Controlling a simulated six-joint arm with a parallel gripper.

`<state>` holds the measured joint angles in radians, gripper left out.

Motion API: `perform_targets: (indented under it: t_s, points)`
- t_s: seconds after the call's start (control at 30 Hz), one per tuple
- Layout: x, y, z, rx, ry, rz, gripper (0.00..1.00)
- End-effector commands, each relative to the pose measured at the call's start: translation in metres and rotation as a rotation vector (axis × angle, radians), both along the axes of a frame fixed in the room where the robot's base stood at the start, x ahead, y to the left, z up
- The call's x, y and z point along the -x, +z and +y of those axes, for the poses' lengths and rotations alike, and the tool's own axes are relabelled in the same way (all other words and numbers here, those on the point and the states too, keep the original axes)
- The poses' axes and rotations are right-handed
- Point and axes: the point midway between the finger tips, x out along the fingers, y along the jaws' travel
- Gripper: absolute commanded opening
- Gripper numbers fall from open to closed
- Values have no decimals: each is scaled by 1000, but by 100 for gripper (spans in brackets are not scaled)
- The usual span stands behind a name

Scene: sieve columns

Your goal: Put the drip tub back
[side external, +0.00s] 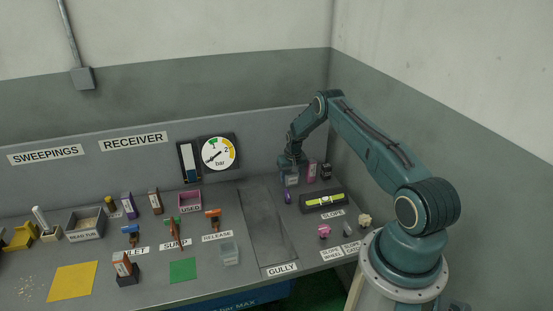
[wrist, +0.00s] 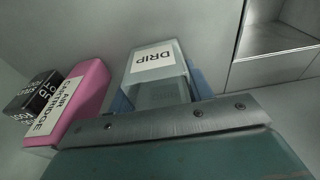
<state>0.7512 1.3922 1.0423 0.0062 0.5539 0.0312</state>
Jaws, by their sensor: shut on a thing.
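The drip tub is a pale, translucent container with a white DRIP label. It shows in the wrist view (wrist: 157,88) between the blue fingers of my gripper (wrist: 160,100). In the side view, my gripper (side external: 291,164) points down at the back right of the bench, beyond the gully (side external: 262,222), with the drip tub (side external: 291,180) under it. My gripper is shut on the tub. I cannot tell whether the tub's base touches the bench.
A pink air cartridge (wrist: 85,100) and a black box (wrist: 40,97) stand close beside the tub. A purple item (side external: 288,197) lies just in front. A level (side external: 324,202) sits nearby. Another clear tub (side external: 229,254) stands left of the gully, whose strip is bare.

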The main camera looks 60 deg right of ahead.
Motion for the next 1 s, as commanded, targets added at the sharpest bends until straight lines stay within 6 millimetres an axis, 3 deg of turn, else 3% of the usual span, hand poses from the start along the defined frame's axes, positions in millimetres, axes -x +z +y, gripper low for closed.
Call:
perform_targets:
  t_s: [0.17,0.2,0.3,0.67,1.0]
  points:
    - [0,-3,0,0,0,0,28]
    - [0,-3,0,0,0,0,56]
    - [0,-3,0,-1,0,1,72]
    - [0,-2,0,0,0,0,72]
    - [2,19,2,0,0,0,72]
